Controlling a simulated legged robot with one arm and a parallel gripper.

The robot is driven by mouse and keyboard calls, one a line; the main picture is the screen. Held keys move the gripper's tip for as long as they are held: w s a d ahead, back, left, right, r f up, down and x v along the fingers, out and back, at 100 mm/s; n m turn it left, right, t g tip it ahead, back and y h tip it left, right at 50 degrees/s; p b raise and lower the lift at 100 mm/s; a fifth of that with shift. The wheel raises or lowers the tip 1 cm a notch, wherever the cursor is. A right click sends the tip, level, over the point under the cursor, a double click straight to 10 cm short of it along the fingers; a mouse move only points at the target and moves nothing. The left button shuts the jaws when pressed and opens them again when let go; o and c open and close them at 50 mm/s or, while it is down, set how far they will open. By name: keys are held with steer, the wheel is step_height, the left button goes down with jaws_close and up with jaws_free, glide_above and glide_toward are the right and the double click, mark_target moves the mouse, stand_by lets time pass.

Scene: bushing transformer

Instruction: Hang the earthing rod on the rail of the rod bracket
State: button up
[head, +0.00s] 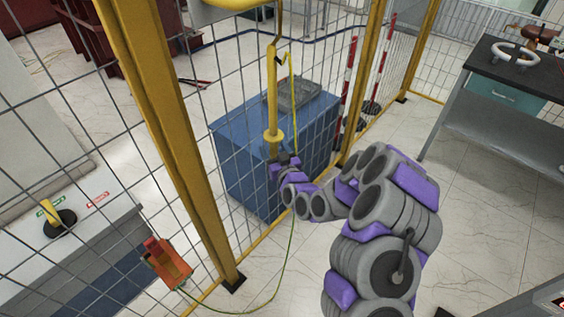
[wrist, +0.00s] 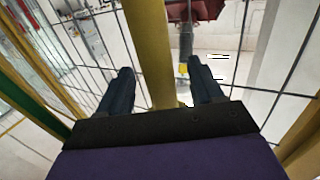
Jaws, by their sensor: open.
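The yellow earthing rod (head: 271,90) stands upright in front of the mesh fence, with a round yellow collar low on its shaft. Its upper end shows near a curved yellow bar (head: 232,4) at the top edge of the head view; I cannot tell whether they touch. My gripper (head: 285,159) is just below the collar, at the rod's lower part. In the wrist view, the yellow shaft (wrist: 148,50) passes between the two spread dark fingers of my gripper (wrist: 162,82). I cannot tell which yellow bar is the bracket's rail.
A green-yellow cable (head: 289,245) runs down to the floor and towards an orange clamp block (head: 168,262). A blue cabinet (head: 240,170) stands behind the mesh. A yellow fence post (head: 170,120) is left of the arm. A dark-topped bench (head: 510,75) stands right; floor between is clear.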

steer(key=p+v, duration=1.3)
steer(key=v, duration=0.4)
steer(key=shift+p, duration=0.4)
steer(key=shift+a, duration=0.1)
